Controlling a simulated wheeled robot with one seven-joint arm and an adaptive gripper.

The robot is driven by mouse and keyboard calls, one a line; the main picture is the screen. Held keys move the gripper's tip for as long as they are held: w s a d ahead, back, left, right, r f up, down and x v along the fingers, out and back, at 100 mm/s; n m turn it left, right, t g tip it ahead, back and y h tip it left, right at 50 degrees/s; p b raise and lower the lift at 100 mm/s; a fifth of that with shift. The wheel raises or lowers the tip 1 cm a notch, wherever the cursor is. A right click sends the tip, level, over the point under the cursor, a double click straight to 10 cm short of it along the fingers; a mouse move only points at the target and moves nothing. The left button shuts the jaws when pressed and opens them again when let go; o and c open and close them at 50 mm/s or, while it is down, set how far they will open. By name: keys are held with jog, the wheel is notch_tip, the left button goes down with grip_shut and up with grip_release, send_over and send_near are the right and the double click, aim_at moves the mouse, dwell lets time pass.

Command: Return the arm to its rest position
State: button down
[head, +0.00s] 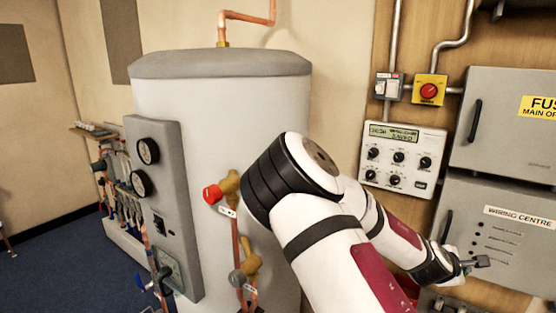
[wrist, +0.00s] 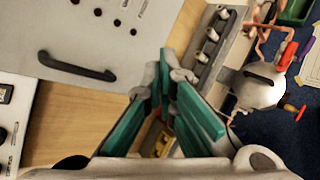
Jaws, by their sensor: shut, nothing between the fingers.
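My gripper (head: 474,263) is at the lower right of the head view, small and partly hidden by my wrist, in front of the grey wiring centre box (head: 497,232). My white arm with dark red panels reaches across the middle of the view toward it. In the wrist view my gripper (wrist: 168,82) shows teal-padded fingers drawn together at the tips, with nothing held between them.
A white tank (head: 235,95) with copper pipes stands left of my arm. A red-knobbed valve (head: 212,194) sits on its front. A control panel (head: 403,160), yellow switch box (head: 429,89) and fuse box (head: 508,120) are on the wooden board. Blue floor is open at left.

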jog(key=s+a+r+m+g+y, duration=0.1)
jog(key=s+a+m+y, duration=0.2)
jog(key=a, duration=0.2)
jog(key=s+a+r+m+y, duration=0.2)
jog(key=a+m, duration=0.1)
jog(key=a, duration=0.3)
jog(key=s+a+r+m+g+y, duration=0.1)
jog(key=s+a+m+y, duration=0.2)
jog(key=a+m, duration=0.15)
jog(key=s+a+r+m+y, duration=0.1)
jog(key=s+a+r, duration=0.5)
jog(key=s+r, duration=0.2)
jog(key=s+a+r+m+t+y, duration=0.1)
jog(key=s+a+r+m, duration=0.1)
jog(key=s+a+r, duration=0.3)
jog(key=shift+s+a+r+t, duration=0.3)
jog(key=shift+s+a+r, duration=0.1)
jog(key=shift+s+r, duration=1.9)
jog(key=c, duration=2.4)
grip_release()
jog(key=shift+s+m, duration=0.1)
jog(key=shift+m, duration=0.15)
